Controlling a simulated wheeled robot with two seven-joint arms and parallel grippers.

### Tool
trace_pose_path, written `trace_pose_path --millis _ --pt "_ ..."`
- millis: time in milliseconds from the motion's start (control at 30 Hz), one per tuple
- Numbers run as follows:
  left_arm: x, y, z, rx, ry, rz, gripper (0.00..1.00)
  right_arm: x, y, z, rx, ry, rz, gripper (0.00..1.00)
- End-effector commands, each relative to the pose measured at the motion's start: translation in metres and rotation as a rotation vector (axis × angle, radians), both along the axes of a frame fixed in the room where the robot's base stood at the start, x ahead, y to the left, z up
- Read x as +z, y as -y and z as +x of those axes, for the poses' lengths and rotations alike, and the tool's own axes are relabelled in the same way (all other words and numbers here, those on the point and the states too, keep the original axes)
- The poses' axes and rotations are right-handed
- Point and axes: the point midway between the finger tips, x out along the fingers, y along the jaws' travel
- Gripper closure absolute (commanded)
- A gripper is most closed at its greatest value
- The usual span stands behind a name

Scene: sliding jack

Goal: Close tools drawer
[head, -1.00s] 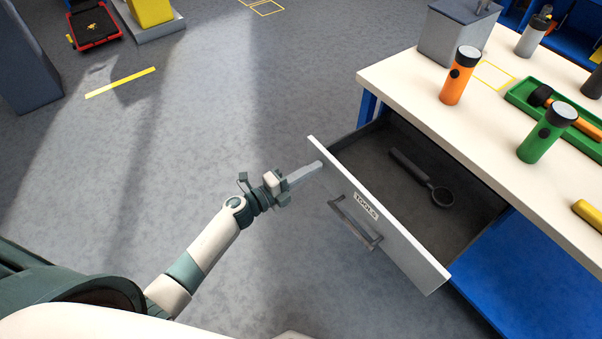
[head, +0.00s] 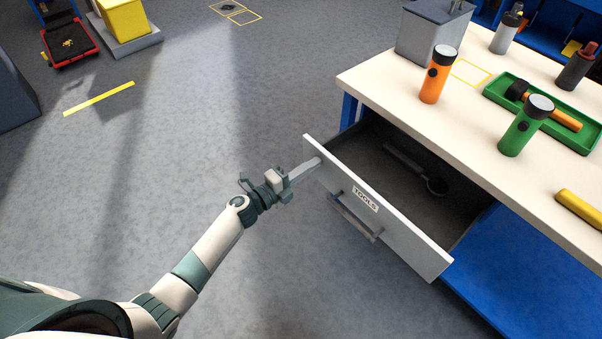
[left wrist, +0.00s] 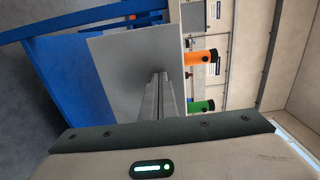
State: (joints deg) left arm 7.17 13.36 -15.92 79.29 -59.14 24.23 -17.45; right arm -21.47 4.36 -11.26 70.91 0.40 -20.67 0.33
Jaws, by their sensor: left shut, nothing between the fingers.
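The tools drawer (head: 375,205) stands partly pulled out of the workbench, its white front marked TOOLS and fitted with a grey bar handle (head: 355,218). A dark tool with a round end (head: 418,172) lies inside it. My left gripper (head: 318,163) is shut and empty, its fingertips at the far-left upper part of the drawer front, seemingly touching its outer face. In the left wrist view the shut fingers (left wrist: 160,85) point at the pale drawer front (left wrist: 120,70). My right gripper is not in view.
The workbench top (head: 440,110) carries an orange flashlight (head: 437,75), a green flashlight (head: 525,127), a green tray (head: 575,132), a yellow cylinder (head: 580,212) and a grey box (head: 428,35). A blue lower shelf (head: 530,260) lies beneath. The floor left of the drawer is clear.

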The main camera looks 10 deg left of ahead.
Motion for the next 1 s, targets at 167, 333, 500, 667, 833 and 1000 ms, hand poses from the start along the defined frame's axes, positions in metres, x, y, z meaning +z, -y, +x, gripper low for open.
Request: trace_pose_path --millis 167,333,500,667,833,1000 --pt "-0.002 0.027 0.037 -0.002 0.003 -0.001 1.00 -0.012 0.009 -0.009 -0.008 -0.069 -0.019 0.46" --pt "-0.002 0.047 0.066 0.000 0.002 0.000 1.00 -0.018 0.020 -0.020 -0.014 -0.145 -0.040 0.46" --pt "-0.002 0.063 0.087 -0.001 0.002 0.000 1.00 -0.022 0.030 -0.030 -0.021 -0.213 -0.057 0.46" --pt "-0.002 0.076 0.105 0.000 0.001 -0.001 1.00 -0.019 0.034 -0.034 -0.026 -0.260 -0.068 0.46" --pt "-0.002 0.089 0.122 -0.001 0.002 0.000 1.00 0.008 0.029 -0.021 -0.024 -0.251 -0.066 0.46" --pt "-0.003 0.102 0.139 0.000 0.001 0.000 1.00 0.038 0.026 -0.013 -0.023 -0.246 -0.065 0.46"
